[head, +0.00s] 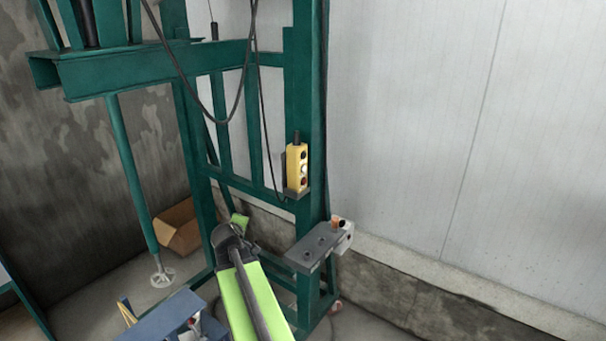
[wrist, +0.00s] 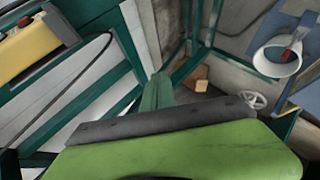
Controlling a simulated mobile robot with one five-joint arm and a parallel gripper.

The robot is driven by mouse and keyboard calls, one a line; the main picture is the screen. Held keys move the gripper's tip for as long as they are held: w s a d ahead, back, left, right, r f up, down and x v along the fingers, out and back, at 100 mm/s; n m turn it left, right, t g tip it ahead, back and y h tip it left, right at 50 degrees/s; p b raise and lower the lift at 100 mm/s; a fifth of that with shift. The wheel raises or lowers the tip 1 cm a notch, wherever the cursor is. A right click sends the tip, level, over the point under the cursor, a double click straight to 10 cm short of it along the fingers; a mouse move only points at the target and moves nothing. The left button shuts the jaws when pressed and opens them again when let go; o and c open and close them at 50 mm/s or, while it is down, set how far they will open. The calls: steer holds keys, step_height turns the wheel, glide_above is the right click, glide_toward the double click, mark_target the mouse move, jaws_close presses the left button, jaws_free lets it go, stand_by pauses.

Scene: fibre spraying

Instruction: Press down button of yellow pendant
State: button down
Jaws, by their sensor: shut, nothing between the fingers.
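The yellow pendant (head: 297,167) hangs upright on the green post, in a grey holder at its lower end. Its front carries a column of round buttons, dark, pale and reddish; their markings are too small to read. In the wrist view, part of the yellow pendant (wrist: 28,48) shows at the upper left, with a red button near its top. My gripper (head: 240,219) is shut and empty, below and left of the pendant and apart from it. My arm partly hides it, and its fingertips are not clear. Its light-green body fills the bottom of the wrist view.
The green steel frame (head: 303,90) stands around the pendant. A grey control box (head: 318,246) with knobs juts out below it. Black cables hang left of the post. The pale wall right of the post is clear.

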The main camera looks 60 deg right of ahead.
steer(key=s+d+r+n+t+h+b, duration=0.15)
steer(key=s+d+r, duration=0.25)
steer(key=d, duration=0.4)
steer(key=s+d+r+n+t+h, duration=0.1)
steer(key=s+d+r+n+h, duration=0.25)
steer(key=d, duration=0.45)
steer(key=n+t+b, duration=0.1)
steer(key=n+t, duration=0.3)
steer(key=n, duration=0.7)
glide_toward(304, 169)
steer(key=s+d, duration=0.7)
steer(key=shift+w+a+r, duration=0.2)
steer(key=shift+w+r, duration=0.05)
steer(key=shift+r, duration=0.05)
steer(key=shift+w, duration=0.1)
steer(key=w, duration=0.8)
steer(key=shift+w, duration=0.35)
steer(key=shift+w, duration=0.45)
